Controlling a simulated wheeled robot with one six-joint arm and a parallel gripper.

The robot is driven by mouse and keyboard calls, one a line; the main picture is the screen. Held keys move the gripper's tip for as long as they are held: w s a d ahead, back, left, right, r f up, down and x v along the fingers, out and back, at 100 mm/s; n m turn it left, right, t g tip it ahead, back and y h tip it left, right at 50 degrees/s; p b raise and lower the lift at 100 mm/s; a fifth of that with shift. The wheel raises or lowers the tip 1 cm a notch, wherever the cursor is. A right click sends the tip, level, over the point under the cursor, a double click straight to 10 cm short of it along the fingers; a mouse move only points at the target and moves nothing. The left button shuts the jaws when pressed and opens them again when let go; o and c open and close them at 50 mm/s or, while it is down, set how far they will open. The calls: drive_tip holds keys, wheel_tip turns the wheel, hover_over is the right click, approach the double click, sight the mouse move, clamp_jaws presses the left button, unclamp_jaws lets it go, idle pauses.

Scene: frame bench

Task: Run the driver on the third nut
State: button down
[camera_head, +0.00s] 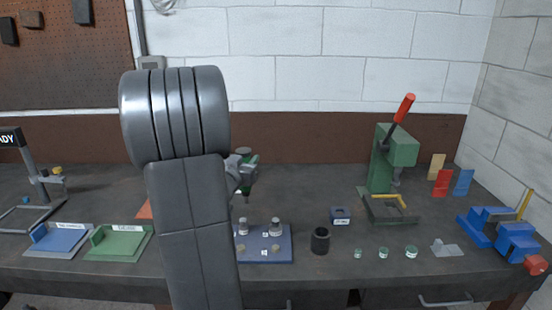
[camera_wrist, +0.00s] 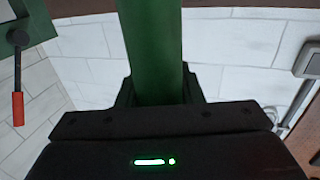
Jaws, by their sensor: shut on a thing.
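My gripper (camera_head: 240,168) is shut on a green driver (camera_head: 251,158), partly hidden behind my arm in the head view. The driver's green body (camera_wrist: 153,50) fills the middle of the wrist view, between dark jaws. Its thin lower end points down, over the back left of a blue plate (camera_head: 285,243). The plate bears a back left silver piece (camera_head: 243,228), a back right one (camera_head: 276,228) and small brassy pieces (camera_head: 276,249) in front. I cannot tell which is the third nut, or whether the driver touches one. A green light (camera_wrist: 150,162) glows at the bottom of the wrist view.
Small green-rimmed pieces (camera_head: 383,252) lie farther right. A green press (camera_head: 392,165) with a red-tipped lever stands behind them. A green tray (camera_head: 120,243) lies left.

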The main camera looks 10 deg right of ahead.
drive_tip(key=shift+w+a+r, duration=0.1)
drive_tip(key=shift+w+a, duration=0.1)
drive_tip(key=shift+a, duration=0.55)
wheel_tip(320, 180, down, 7)
drive_tip(key=b, duration=0.5)
drive_tip(key=shift+r, duration=0.2)
drive_tip(key=shift+s+f+b, duration=0.15)
drive_tip(key=shift+f+b, duration=0.2)
drive_tip(key=shift+f, duration=0.25)
idle(2.5)
drive_tip(key=shift+r, duration=0.1)
